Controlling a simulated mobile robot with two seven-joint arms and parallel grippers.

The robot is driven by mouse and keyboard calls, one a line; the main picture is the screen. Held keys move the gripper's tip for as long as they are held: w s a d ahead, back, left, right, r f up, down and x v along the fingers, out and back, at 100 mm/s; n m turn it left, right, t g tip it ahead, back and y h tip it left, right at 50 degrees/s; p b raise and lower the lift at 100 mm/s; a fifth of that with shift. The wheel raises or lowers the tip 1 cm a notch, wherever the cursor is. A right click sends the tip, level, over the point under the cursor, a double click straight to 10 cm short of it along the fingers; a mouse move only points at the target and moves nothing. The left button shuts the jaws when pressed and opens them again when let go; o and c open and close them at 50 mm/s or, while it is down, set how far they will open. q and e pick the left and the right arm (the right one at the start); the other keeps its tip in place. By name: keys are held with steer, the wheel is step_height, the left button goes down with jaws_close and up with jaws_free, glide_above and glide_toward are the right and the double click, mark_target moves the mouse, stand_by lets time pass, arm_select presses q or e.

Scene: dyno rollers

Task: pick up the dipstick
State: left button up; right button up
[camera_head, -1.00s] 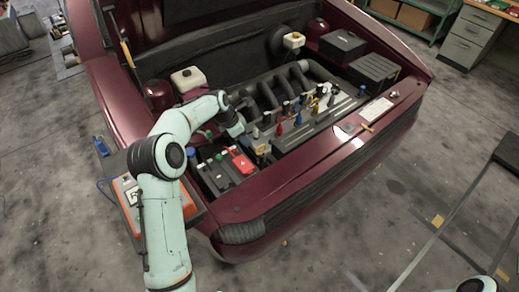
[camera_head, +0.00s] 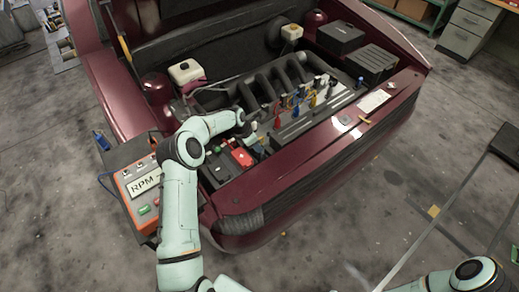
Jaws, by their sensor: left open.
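My left arm reaches from the bottom into the open engine bay. My left gripper (camera_head: 246,124) is small in the picture, open, above the near left side of the engine, close to the red-topped battery (camera_head: 241,157). I cannot single out the dipstick with certainty. Several small coloured pieces, red, blue, yellow and white, stand along the front of the engine (camera_head: 307,118), to the right of the gripper. My right arm shows at the bottom right, and its gripper is out of the picture.
The dark red car's front panel (camera_head: 330,155) edges the bay. A white-capped reservoir (camera_head: 187,73) stands at the left, and black boxes (camera_head: 371,64) at the right. An orange RPM box (camera_head: 143,185) is beside the car. The floor at the right is mostly clear.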

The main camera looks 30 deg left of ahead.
arm_select(q)
steer(key=shift+w+f, duration=0.1)
steer(key=shift+f, duration=0.15)
steer(key=shift+s, duration=0.2)
jaws_close()
steer(key=shift+r, duration=0.1)
step_height(320, 180, up, 12)
steer(key=shift+w+f, duration=0.1)
steer(key=shift+f, duration=0.15)
step_height(320, 180, up, 17)
steer(key=p, duration=0.1)
arm_select(e)
steer(key=shift+w+r, duration=0.95)
steer(key=shift+w, duration=0.2)
